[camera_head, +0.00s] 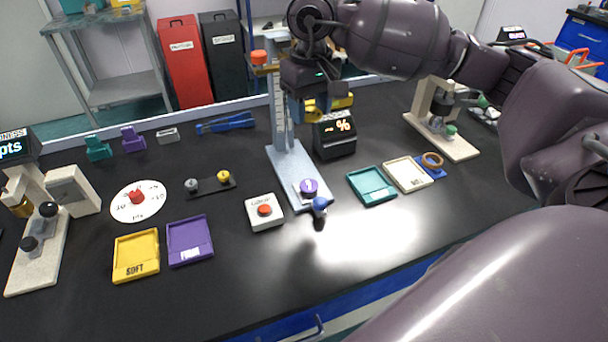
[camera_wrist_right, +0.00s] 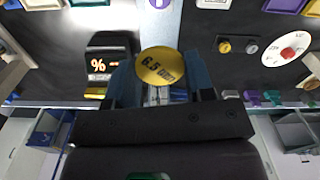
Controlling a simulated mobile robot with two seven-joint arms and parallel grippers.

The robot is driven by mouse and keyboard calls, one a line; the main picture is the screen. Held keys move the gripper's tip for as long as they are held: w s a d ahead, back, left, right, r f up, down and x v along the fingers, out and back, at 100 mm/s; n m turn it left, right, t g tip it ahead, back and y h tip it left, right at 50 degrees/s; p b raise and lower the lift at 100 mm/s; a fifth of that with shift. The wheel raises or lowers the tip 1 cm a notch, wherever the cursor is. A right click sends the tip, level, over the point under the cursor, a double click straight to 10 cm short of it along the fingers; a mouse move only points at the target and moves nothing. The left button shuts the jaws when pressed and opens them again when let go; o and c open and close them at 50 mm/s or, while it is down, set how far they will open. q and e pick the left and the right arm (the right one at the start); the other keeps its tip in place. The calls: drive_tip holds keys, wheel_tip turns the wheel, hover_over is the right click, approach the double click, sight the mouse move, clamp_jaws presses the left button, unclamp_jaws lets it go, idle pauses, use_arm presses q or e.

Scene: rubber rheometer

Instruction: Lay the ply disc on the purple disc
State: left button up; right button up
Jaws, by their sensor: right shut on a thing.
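The purple disc (camera_head: 308,187) lies on the pale base plate (camera_head: 288,168) of the tall stand, near its front end. Its edge shows at the top of the wrist view (camera_wrist_right: 160,3). My right gripper (camera_head: 308,112) is raised beside the stand's column, above and behind the purple disc. It is shut on a yellow disc marked 6.5 (camera_wrist_right: 160,66), which I take to be the ply disc. The disc sits between the blue fingertips, held clear of the table. In the head view the gripper hides most of it. My left gripper is not in view.
A black % display (camera_head: 334,137) stands right of the column. A blue knob (camera_head: 320,204) is at the plate's front end, and a white box with a red button (camera_head: 264,211) stands left of it. Teal (camera_head: 372,199) and cream trays (camera_head: 408,188) lie right. The front table is clear.

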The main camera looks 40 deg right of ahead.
hover_over(309, 185)
wheel_tip(309, 185, down, 14)
drive_tip(key=shift+r, duration=0.25)
drive_tip(key=shift+f, duration=0.7)
wheel_tip(309, 185, down, 4)
drive_tip(key=shift+r, duration=0.25)
drive_tip(key=shift+f+b, duration=0.2)
drive_tip(key=shift+b, duration=0.2)
drive_tip(key=o, duration=0.9)
drive_tip(key=shift+c, duration=0.2)
drive_tip(key=shift+o, duration=0.2)
drive_tip(key=shift+r, duration=0.1)
